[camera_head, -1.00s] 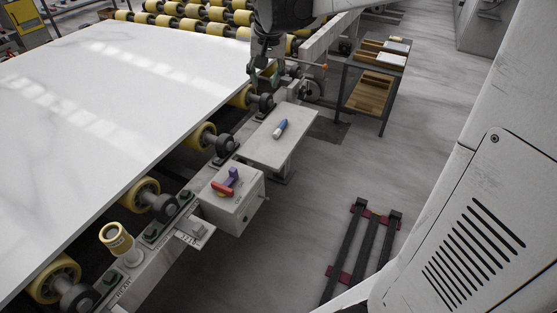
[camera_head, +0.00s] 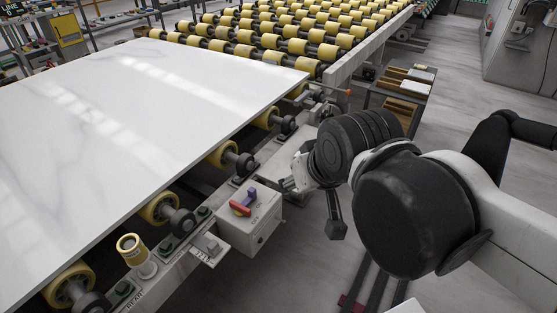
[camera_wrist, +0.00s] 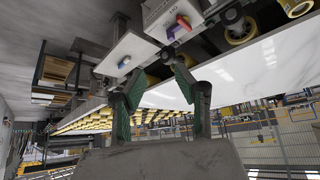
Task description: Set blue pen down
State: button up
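The blue pen (camera_wrist: 124,62), blue with a pale section, lies on a small white side shelf (camera_wrist: 128,44) in the wrist view. In the head view my arm hides it, and the shelf shows only in part at most. My gripper (camera_wrist: 157,76) has its two green-and-dark fingers spread apart with nothing between them. It is apart from the pen, which appears beyond the left finger. In the head view my arm's wrist end is to the right of the control box; the fingertips cannot be made out there.
A control box (camera_head: 250,217) with a red and purple switch stands beside the white slab (camera_head: 130,130). Yellow rollers (camera_head: 160,208) line the slab's edge. A wooden-tray rack (camera_head: 402,90) stands behind my arm. Floor is open at the right back.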

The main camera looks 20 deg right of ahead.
jog(key=shift+o, duration=1.4)
jog(key=shift+s+a+f, duration=0.1)
jog(key=shift+s+f, duration=0.2)
jog(key=shift+s, duration=0.05)
